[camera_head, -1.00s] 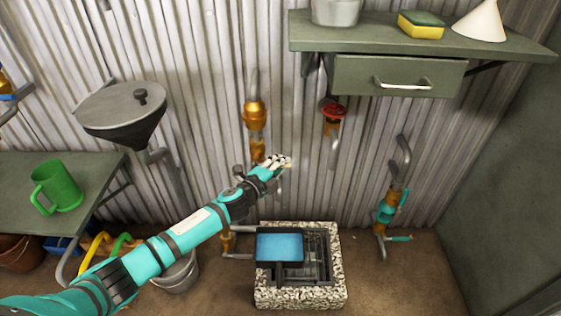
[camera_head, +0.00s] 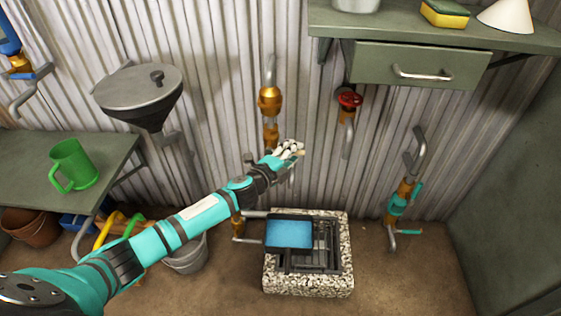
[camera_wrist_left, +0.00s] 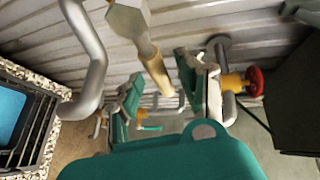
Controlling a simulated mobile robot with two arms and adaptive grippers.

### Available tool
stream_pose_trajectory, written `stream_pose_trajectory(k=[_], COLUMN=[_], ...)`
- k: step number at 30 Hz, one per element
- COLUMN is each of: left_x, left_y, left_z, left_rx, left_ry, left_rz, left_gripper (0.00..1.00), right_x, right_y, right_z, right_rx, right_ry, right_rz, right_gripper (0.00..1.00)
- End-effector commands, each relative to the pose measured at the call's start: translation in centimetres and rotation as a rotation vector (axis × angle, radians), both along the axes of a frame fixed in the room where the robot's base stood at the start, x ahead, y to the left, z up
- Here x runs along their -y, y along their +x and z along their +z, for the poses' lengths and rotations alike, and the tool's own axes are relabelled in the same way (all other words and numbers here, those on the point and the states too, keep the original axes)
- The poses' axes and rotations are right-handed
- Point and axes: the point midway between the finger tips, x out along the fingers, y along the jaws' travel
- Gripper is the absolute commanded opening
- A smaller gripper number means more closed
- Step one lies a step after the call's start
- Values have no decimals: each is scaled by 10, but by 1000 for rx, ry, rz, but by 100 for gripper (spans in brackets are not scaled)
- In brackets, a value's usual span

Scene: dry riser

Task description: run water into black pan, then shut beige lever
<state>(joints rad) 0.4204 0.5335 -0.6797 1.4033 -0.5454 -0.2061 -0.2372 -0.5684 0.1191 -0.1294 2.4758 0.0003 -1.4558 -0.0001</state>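The black pan (camera_head: 289,234) sits on the grate of a speckled stone basin, with blue water in it; the wrist view shows part of that water at the left edge. The gold tap (camera_head: 270,101) is on the wall behind the basin. Its bent grey spout (camera_wrist_left: 92,62) shows in the wrist view; I see no stream from it. The beige lever (camera_wrist_left: 155,70) points down between the fingers of my left gripper (camera_wrist_left: 160,88), which look apart. I cannot tell if they touch it. In the head view my left gripper (camera_head: 290,150) is below the tap. My right gripper is out of view.
A red-handled tap (camera_head: 349,100) and a teal-handled tap (camera_head: 402,198) are to the right. A shelf with a drawer (camera_head: 420,66) overhangs there. A grey funnel bowl (camera_head: 140,90), a green mug (camera_head: 72,165) on a table and a bucket (camera_head: 186,254) are left.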

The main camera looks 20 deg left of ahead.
Motion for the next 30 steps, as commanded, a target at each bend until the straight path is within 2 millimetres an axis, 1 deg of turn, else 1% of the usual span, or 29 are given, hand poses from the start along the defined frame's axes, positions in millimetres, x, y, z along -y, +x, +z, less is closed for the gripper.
stream_pose_trajectory(k=[9,12,15,18,21,30], left_x=[-18,-23,-26,-28,-29,-29], left_y=[-62,-80,-92,-99,-102,-102], left_z=[10,14,16,18,20,20], left_rx=[-2,-1,-1,-1,1,0], left_ry=[3,4,3,3,3,2], left_rz=[0,0,0,1,1,2], left_gripper=[39,39,39,39,39,39], right_x=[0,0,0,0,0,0], right_y=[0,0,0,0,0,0], right_z=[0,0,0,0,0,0], right_rx=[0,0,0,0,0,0], right_ry=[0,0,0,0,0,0], right_rz=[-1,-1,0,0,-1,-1], right_gripper=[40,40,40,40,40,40])
